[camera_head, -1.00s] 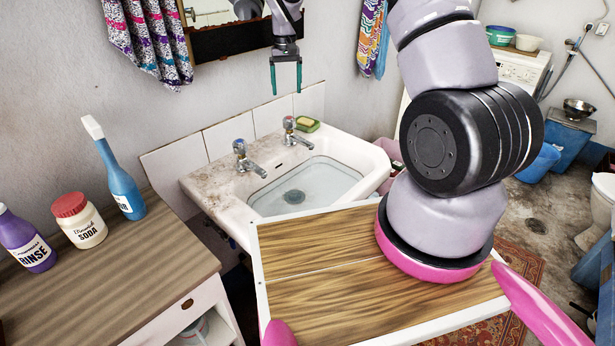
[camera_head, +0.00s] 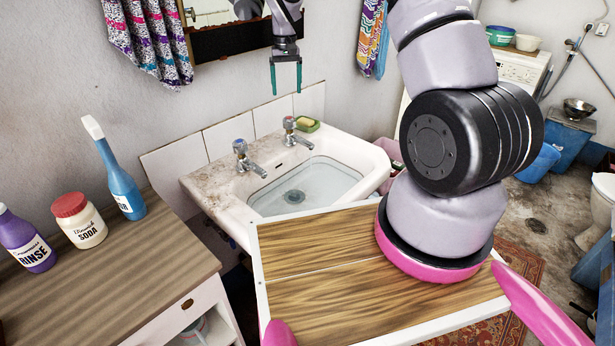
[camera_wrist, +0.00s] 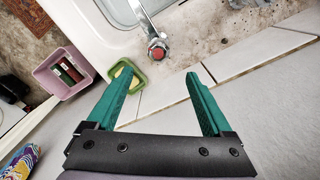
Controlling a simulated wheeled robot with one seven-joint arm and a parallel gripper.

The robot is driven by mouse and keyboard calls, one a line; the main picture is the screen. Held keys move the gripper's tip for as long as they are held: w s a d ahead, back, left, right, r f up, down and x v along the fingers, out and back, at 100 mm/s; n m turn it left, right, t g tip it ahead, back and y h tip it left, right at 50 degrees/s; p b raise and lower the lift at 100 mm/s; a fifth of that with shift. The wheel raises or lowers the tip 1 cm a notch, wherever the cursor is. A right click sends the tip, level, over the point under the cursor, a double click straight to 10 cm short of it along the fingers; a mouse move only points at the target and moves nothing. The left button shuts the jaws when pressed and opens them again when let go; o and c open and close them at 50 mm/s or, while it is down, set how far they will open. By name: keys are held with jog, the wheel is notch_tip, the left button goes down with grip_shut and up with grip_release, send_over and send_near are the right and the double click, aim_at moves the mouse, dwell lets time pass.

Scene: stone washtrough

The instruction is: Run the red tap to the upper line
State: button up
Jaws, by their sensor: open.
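The white basin (camera_head: 350,148) holds clear shallow-looking water (camera_head: 320,180). A dark line runs around its inner wall near the water's edge; I cannot tell a separate upper line from it. The red tap (camera_head: 290,128) is the right-hand one, beside the soap dish; its red cap shows in the wrist view (camera_wrist: 158,52). I cannot tell surely whether water runs from its spout. My gripper (camera_head: 286,92) is open and empty, pointing down above the taps near the wall. In the wrist view its fingers (camera_wrist: 157,74) are spread, with the red cap beyond and between their tips.
A second tap (camera_head: 241,152) stands to the left. A green dish with yellow soap (camera_head: 307,124) is close to the red tap. A mirror (camera_head: 228,36) and tiled wall are behind. Bottles (camera_head: 122,180) stand on the left counter; a wooden board (camera_head: 320,285) is in front.

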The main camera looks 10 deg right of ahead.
aim_at(288, 117)
notch_tip(288, 117, down, 11)
jog(key=n, duration=0.9)
jog(key=shift+d+f, duration=0.15)
jog(key=shift+c, duration=0.3)
grip_shut()
